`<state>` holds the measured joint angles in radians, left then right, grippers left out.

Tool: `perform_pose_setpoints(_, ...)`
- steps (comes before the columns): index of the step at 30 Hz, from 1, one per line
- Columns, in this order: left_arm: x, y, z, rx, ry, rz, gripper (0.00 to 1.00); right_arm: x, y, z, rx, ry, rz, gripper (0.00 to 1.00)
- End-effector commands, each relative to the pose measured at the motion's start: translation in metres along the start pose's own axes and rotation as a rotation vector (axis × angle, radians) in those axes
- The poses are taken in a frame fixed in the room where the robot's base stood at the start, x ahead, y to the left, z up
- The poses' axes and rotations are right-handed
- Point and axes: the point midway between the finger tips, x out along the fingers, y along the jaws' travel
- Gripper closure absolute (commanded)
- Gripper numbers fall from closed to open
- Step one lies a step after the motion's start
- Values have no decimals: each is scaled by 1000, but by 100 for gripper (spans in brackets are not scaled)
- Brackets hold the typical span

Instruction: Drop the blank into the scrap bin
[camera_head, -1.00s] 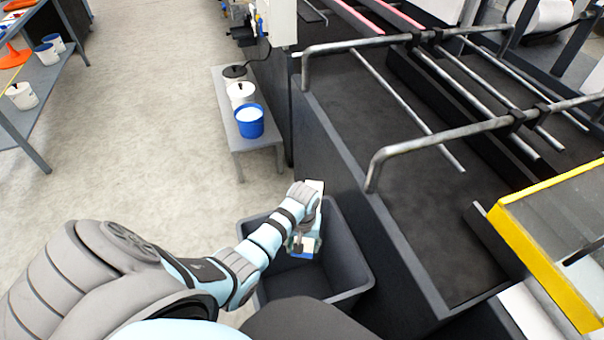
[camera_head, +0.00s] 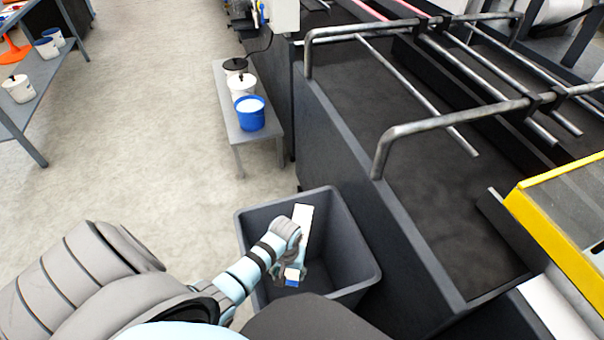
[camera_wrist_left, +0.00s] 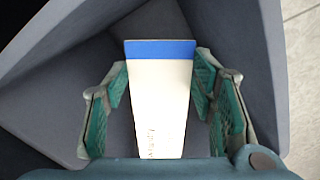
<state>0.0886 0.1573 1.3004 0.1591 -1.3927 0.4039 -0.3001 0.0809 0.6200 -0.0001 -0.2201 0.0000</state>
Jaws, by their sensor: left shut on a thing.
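The blank is a flat white carton piece (camera_head: 303,222) with a blue band at one end. My left gripper (camera_head: 293,272) is shut on it, over the opening of the dark grey scrap bin (camera_head: 359,238). In the left wrist view the blank (camera_wrist_left: 160,95) lies between the green-padded fingers of my left gripper (camera_wrist_left: 160,80), its blue end pointing away. The bin's grey inner walls (camera_wrist_left: 230,40) surround it there. How far the blank is above the bin floor is hard to tell. My right gripper is not in view.
The dark machine side (camera_head: 340,160) with metal rails stands directly right of the bin. A low grey bench (camera_head: 228,120) with a blue bucket (camera_head: 250,113) and white tubs is behind it. A yellow-edged guard (camera_head: 550,240) is at right.

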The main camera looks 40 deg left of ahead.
Motion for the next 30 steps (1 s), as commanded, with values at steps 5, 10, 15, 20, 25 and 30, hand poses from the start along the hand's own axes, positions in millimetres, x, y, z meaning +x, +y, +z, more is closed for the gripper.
perform_pose_setpoints(5, -1, 0, 0, 0, 0, 0, 27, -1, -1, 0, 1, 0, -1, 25)
perform_pose_setpoints(10, -1, 0, 0, 0, 0, 0, 26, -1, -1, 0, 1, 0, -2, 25)
perform_pose_setpoints(15, -3, 0, 0, 0, 1, 0, 26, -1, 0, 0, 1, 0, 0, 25)
perform_pose_setpoints(20, -27, 1, -2, 0, 5, 2, 26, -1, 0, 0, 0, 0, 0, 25)
perform_pose_setpoints(25, -75, 0, -2, 1, 6, 2, 26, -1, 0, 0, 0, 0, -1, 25)
perform_pose_setpoints(30, -112, 0, -1, 1, 3, 1, 26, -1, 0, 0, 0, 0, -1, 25)
